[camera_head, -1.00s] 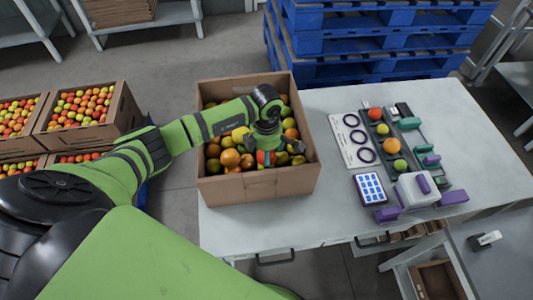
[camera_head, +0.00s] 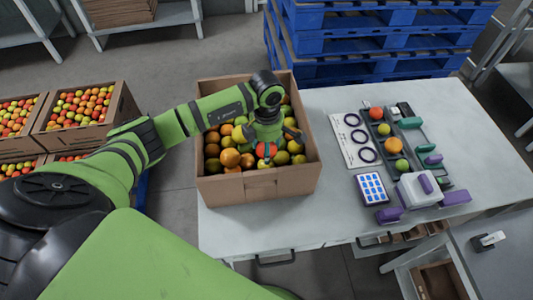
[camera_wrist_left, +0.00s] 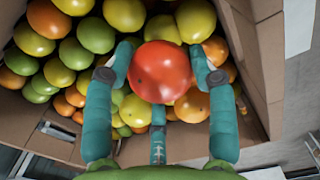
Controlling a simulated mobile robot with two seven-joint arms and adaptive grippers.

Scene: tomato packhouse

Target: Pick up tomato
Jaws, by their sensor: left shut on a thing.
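A red tomato (camera_wrist_left: 160,72) sits between the fingers of my left gripper (camera_wrist_left: 161,68) in the left wrist view, and the gripper is shut on it. In the head view the red tomato (camera_head: 265,150) is partly covered by the gripper (camera_head: 268,146), over the front part of the open cardboard box (camera_head: 255,188). Green, yellow and orange tomatoes (camera_head: 229,157) fill the box around and below it. Whether the red tomato still touches the others is hard to tell. My right gripper is not in view.
The box stands on the left end of a grey table (camera_head: 330,215). To its right are a white card with dark rings (camera_head: 355,140), a blue-and-white keypad (camera_head: 371,188) and a sorting rack with several tomatoes (camera_head: 393,145). Blue pallets (camera_head: 370,40) stand behind.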

